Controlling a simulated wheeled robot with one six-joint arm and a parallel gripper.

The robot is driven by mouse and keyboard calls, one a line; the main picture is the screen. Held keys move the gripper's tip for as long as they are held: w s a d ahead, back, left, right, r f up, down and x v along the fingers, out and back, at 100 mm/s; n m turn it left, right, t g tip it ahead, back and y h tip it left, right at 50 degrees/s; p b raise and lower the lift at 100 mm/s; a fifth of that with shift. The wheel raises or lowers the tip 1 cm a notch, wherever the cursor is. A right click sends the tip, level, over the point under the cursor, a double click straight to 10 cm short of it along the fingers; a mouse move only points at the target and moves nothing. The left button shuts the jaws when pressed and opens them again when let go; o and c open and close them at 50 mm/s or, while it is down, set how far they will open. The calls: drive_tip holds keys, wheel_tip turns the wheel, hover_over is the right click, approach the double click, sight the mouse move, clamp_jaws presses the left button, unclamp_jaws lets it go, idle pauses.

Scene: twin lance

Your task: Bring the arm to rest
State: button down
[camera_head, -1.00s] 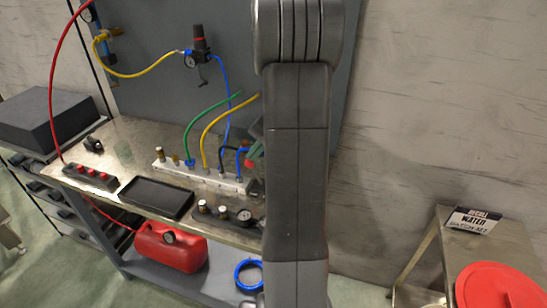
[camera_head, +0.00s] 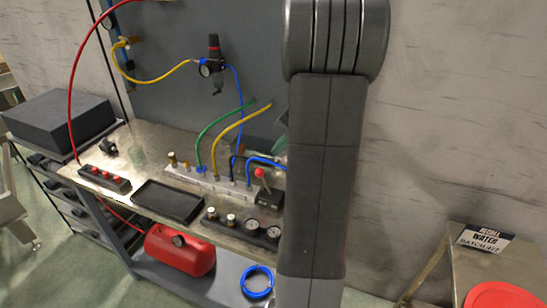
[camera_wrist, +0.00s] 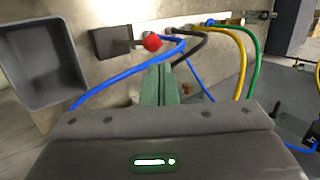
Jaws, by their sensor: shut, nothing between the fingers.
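My arm (camera_head: 325,150) stands upright across the head view, right of the bench's middle. My gripper (camera_wrist: 160,88) shows in the wrist view as two greenish fingers, shut together with nothing between them. It is over the bench, near the red-knobbed lever (camera_wrist: 152,42) and the hoses. I cannot tell whether a finger touches the blue hose (camera_wrist: 125,73) passing close by. In the head view the gripper is mostly hidden behind my arm.
The metal bench (camera_head: 140,150) carries a black tray (camera_head: 168,201), a manifold (camera_head: 210,183) with coloured hoses, and a gauge block (camera_head: 240,230). A red tank (camera_head: 180,250) sits on the lower shelf. A small side table (camera_head: 500,262) with a red round thing (camera_head: 503,296) stands at right.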

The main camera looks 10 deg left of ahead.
sight(260, 169)
drive_tip(key=a+v, duration=0.1)
drive_tip(key=v, duration=0.5)
drive_tip(key=shift+d+r+b, duration=0.2)
drive_tip(key=shift+r+b, duration=0.15)
drive_tip(key=shift+r, duration=0.3)
drive_tip(key=shift+w, duration=0.1)
drive_tip(key=x, duration=0.4)
drive_tip(key=d+x, duration=0.1)
drive_tip(key=x, duration=0.4)
drive_tip(key=f+x, duration=0.1)
drive_tip(key=x, duration=0.4)
drive_tip(key=shift+s+d+f, duration=0.15)
drive_tip(key=shift+s+d, duration=0.1)
drive_tip(key=shift+w+a, duration=0.1)
drive_tip(key=shift+a, duration=0.1)
